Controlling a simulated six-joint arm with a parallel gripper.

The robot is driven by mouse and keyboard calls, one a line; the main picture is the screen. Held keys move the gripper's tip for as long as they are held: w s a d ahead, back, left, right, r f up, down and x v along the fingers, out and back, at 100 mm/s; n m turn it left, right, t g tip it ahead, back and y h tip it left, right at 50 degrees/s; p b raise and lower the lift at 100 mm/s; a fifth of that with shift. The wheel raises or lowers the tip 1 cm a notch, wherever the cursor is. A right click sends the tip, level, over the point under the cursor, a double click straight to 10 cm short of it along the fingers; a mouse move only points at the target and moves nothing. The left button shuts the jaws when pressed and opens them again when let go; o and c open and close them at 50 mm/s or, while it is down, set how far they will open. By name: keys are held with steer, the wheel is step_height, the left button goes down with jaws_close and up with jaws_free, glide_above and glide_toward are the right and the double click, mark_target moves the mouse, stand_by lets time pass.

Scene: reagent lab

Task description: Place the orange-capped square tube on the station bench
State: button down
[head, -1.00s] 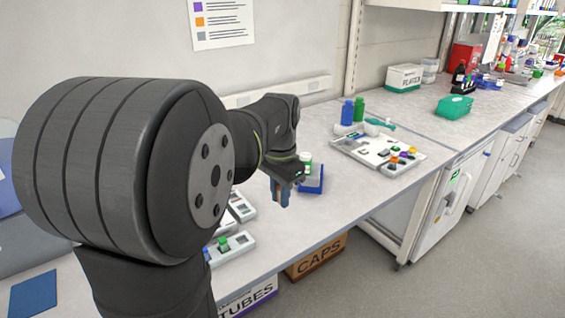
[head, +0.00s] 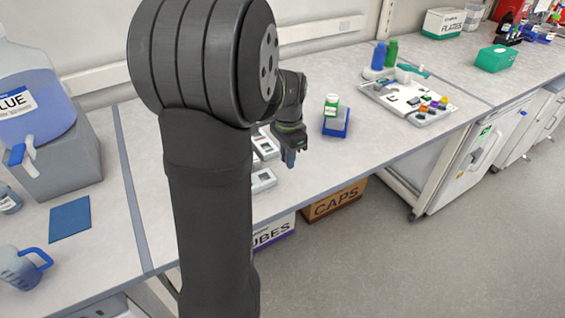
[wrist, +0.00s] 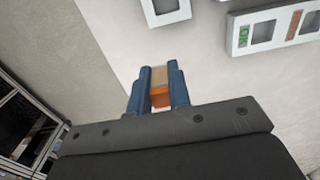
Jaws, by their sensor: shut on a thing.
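My gripper (head: 290,160) hangs above the front part of the pale bench (head: 350,170) in the head view. In the wrist view its two blue fingers (wrist: 159,92) are shut on the orange-capped square tube (wrist: 160,97). The tube's orange part and a tan part show between the fingers; the rest is hidden. In the head view the tube cannot be made out.
White slotted holders (head: 263,181) lie left of the gripper. A green-and-white bottle (head: 332,103) and a blue stand (head: 336,127) are to its right. A blue mat (head: 70,218), blue jug (head: 22,268) and dispenser (head: 40,110) occupy the left bench section.

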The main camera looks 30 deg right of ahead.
mark_target(281, 175)
steer(key=shift+w+a+f, duration=0.2)
steer(key=shift+w+f, duration=0.2)
steer(key=shift+w, duration=0.15)
steer(key=shift+w+a+f, duration=0.2)
steer(key=shift+w+f, duration=0.2)
steer(key=shift+w, duration=0.15)
steer(key=shift+f, duration=1.9)
steer(key=shift+f, duration=0.15)
steer(key=c, duration=1.3)
jaws_free()
steer(key=shift+c, duration=0.2)
step_height(281, 175, up, 12)
